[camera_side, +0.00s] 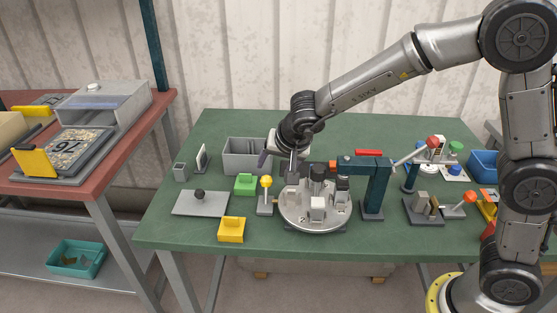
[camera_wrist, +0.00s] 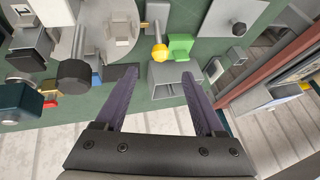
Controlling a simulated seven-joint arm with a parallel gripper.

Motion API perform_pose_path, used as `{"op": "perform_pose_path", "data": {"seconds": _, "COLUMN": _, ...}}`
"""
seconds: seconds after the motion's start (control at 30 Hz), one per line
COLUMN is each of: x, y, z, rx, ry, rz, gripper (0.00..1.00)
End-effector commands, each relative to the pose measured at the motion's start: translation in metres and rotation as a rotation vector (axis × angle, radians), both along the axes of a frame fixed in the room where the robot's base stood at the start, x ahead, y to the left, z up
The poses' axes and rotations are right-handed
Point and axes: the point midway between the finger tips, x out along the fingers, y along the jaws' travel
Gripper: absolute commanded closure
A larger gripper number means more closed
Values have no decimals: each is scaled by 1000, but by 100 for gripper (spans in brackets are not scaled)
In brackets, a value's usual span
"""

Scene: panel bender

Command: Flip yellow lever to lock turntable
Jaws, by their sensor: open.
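The yellow lever (camera_side: 266,182) is a yellow knob on a short upright stem with a grey base, just left of the turntable. Its yellow knob (camera_wrist: 159,53) also shows in the wrist view, ahead of and between my fingers. The turntable (camera_side: 330,220) is a round pale metal plate carrying several blocks and dark knobs; part of it shows at the upper left of the wrist view (camera_wrist: 120,42). My gripper (camera_side: 279,163) is above and behind the lever in the side view. Its two dark fingers (camera_wrist: 159,90) are wide apart with nothing held between them.
A grey open bin (camera_side: 245,157) and a green block (camera_side: 246,184) stand close to the lever. A grey plate with a black knob (camera_side: 200,203) and a yellow block (camera_side: 231,230) lie left and in front. A dark teal press (camera_side: 376,188) stands right of the turntable.

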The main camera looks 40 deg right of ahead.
Motion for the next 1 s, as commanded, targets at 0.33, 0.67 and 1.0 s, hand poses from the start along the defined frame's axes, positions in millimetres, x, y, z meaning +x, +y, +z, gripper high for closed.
{"op": "perform_pose_path", "data": {"seconds": 0.33, "x": -13, "y": 4, "z": 20, "rx": -1, "ry": 1, "rz": 0, "gripper": 29}}
{"op": "perform_pose_path", "data": {"seconds": 0.67, "x": -11, "y": -4, "z": 27, "rx": 5, "ry": -15, "rz": -16, "gripper": 29}}
{"op": "perform_pose_path", "data": {"seconds": 1.0, "x": -24, "y": -72, "z": 149, "rx": -84, "ry": -340, "rz": 36, "gripper": 29}}
